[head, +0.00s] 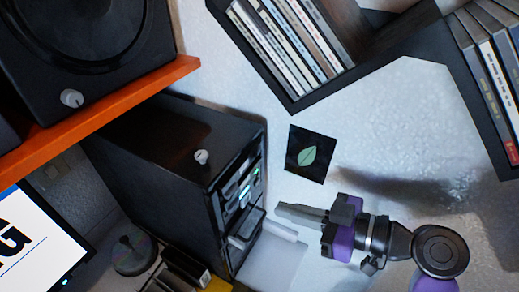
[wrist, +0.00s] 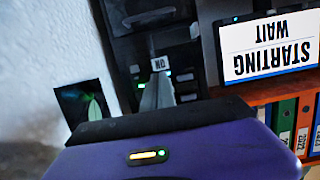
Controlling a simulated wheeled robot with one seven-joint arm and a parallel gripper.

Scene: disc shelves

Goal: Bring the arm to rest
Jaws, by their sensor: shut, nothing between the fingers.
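My gripper (head: 285,210) is at the right of centre in the head view, its fingers together and pointing left toward the front of a black computer tower (head: 165,150). Nothing shows between the fingers. In the wrist view the closed fingers of my gripper (wrist: 157,92) stand in front of the tower's dark front (wrist: 125,50), which has green lights. A dark tray-like part (head: 247,226) sticks out of the tower's front. I cannot tell whether the fingertips touch anything, but they look apart from the tower.
A black rack of disc cases (head: 285,45) hangs above, and another (head: 490,70) is at the right. A leaf card (head: 310,154) is on the pale wall. An orange shelf (head: 100,108) holds a speaker (head: 75,30). A lit monitor (wrist: 268,45) reads "STARTING WAIT", upside down.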

